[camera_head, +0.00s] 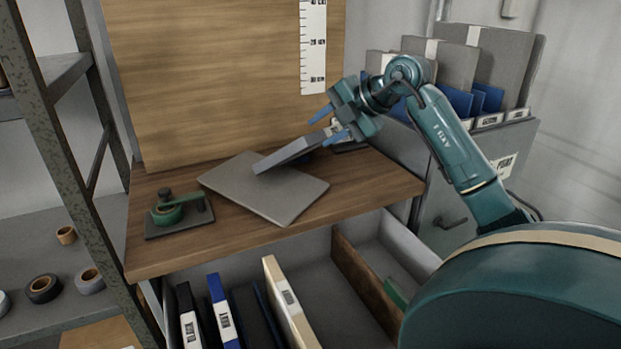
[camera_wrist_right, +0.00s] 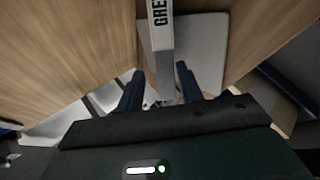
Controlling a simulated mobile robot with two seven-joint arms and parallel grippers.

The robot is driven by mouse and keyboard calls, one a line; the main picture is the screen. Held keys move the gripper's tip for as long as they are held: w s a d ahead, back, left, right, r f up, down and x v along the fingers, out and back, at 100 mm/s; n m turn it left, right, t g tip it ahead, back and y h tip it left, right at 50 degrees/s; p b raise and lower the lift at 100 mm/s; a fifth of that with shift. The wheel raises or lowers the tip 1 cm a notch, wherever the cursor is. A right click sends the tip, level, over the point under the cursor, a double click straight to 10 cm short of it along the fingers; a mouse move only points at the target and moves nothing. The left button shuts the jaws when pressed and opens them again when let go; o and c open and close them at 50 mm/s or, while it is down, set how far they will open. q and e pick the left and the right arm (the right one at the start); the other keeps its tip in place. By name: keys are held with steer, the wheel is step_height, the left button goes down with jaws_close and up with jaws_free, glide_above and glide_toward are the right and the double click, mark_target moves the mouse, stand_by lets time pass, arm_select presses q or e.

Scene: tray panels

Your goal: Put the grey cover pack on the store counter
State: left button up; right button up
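The grey cover pack (camera_head: 285,155) is a thin grey slab above the grey mat on the wooden store counter (camera_head: 385,182). Its near-left end is low over the mat, and I cannot tell if it touches. My right gripper (camera_head: 322,132) is at its far-right end. In the right wrist view the pack's pale spine (camera_wrist_right: 164,50), with part of a dark label, lies between the two blue fingers (camera_wrist_right: 160,75). The fingers look spread wider than the spine, with a gap showing on the left side. My left gripper is not in view.
The grey mat (camera_head: 230,182) lies on the counter beside a green tape dispenser (camera_head: 178,213). A wooden backboard (camera_head: 215,80) stands behind. An open drawer below holds several binders. Grey and blue packs stand in a rack (camera_head: 520,130) at right. A shelf with tape rolls is at left.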

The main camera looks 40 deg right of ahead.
step_height(320, 180, up, 8)
steer(key=s+p, duration=0.2)
steer(key=p, duration=0.2)
steer(key=shift+s+d, duration=0.15)
steer(key=shift+d, duration=0.15)
